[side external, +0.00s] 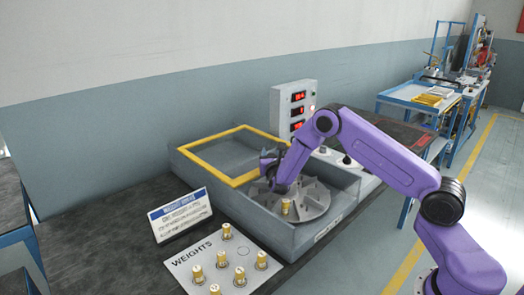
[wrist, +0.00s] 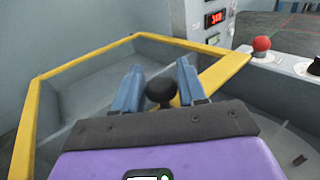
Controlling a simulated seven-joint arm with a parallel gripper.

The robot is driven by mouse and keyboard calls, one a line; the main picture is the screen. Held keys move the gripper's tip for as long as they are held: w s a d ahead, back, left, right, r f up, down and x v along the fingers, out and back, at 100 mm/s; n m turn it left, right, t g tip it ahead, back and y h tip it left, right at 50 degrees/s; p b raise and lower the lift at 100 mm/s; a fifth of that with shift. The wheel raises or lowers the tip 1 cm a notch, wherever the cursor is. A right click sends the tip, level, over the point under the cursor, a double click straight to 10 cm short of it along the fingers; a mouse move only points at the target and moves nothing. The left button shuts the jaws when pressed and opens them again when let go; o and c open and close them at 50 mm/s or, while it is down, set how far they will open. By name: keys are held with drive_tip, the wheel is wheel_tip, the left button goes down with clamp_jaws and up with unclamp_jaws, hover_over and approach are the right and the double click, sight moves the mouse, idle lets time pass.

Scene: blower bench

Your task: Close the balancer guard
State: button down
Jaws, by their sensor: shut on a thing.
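The balancer guard is a yellow-framed clear panel (side external: 208,168) lying over the left, back part of the grey balancer housing (side external: 335,215). The guard's frame also fills much of the wrist view (wrist: 85,58). My gripper (side external: 268,160) is at the guard's right end. In the wrist view, its blue fingers (wrist: 158,82) are on both sides of the guard's black knob (wrist: 160,92), shut on it. The finned grey rotor (side external: 312,200) is uncovered in the right part of the housing, with a brass weight (side external: 286,207) on it.
A control box with red displays (side external: 296,108) stands behind the housing. A red button (wrist: 262,44) is to the right. In front are a weights board (side external: 205,270) with several brass weights and a sign (side external: 180,215). A blue cart (side external: 415,97) is farther back.

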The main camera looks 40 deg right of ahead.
drive_tip(key=s, duration=2.5)
drive_tip(key=shift+s, duration=0.25)
drive_tip(key=c, duration=0.8)
unclamp_jaws()
drive_tip(key=shift+o, duration=0.2)
drive_tip(key=shift+s+a, duration=0.1)
drive_tip(key=shift+a, duration=0.05)
drive_tip(key=v, duration=1.7)
drive_tip(key=shift+s, duration=0.15)
